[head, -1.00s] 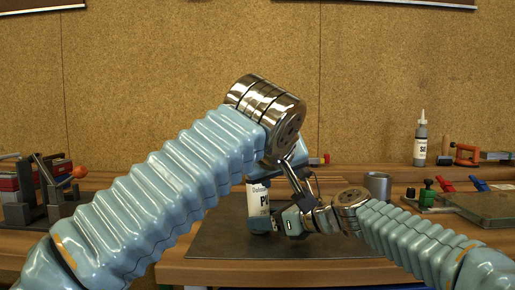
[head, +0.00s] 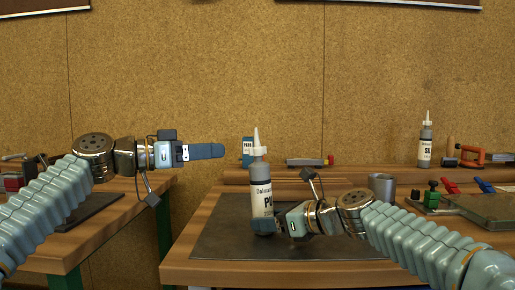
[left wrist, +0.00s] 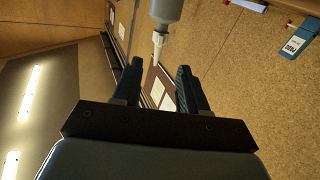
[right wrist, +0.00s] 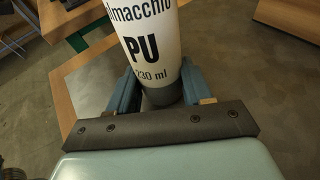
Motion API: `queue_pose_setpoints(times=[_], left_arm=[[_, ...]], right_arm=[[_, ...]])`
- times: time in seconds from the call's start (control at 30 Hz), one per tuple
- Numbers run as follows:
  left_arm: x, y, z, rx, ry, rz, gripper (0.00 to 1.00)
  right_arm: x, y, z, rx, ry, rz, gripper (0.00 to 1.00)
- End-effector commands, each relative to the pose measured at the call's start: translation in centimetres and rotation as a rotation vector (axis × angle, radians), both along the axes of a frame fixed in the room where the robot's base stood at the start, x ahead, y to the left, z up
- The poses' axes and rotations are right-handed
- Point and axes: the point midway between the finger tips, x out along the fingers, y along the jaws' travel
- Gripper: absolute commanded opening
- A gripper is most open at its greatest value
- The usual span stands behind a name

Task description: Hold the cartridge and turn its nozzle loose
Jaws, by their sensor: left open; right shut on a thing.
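The cartridge (head: 261,190) is a white and grey bottle marked PU, upright over the dark mat (head: 215,237). Its pale pointed nozzle (head: 256,140) is on top. My right gripper (head: 266,224) is shut on the lower part of the cartridge, with a finger on each side in the right wrist view (right wrist: 160,88). I cannot tell whether its base touches the mat. My left gripper (head: 215,152) is open and empty, to the left of the nozzle and pointing towards it. In the left wrist view the nozzle (left wrist: 158,48) lies beyond the gap between the fingers.
A grey cup (head: 381,186) and a second bottle (head: 425,145) stand to the right. Clamps and a plate (head: 470,207) lie at far right. A gap separates the left and right tables.

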Motion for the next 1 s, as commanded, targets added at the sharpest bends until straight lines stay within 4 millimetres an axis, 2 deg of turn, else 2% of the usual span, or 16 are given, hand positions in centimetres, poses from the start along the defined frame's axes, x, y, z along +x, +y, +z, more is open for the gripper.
queue_pose_setpoints(times=[0.4,0.5,0.7,0.97,1.0], left_arm=[[3.6,-7.6,0.0,0.000,0.000,-0.006,0.43],[4.3,-8.9,0.0,0.000,0.000,-0.006,0.43],[4.9,-10.2,0.0,0.001,0.000,-0.002,0.43],[5.0,-10.2,0.0,0.002,0.001,-0.001,0.43],[5.0,-10.2,0.0,0.002,0.001,-0.001,0.36]], right_arm=[[0.0,0.0,0.0,0.000,0.000,0.000,0.33],[0.0,0.0,0.0,0.000,0.000,0.000,0.33],[0.0,0.0,0.0,0.000,0.000,0.000,0.33],[0.0,0.0,0.0,0.000,0.000,0.000,0.33],[0.0,0.0,0.0,0.000,0.000,0.000,0.33]])
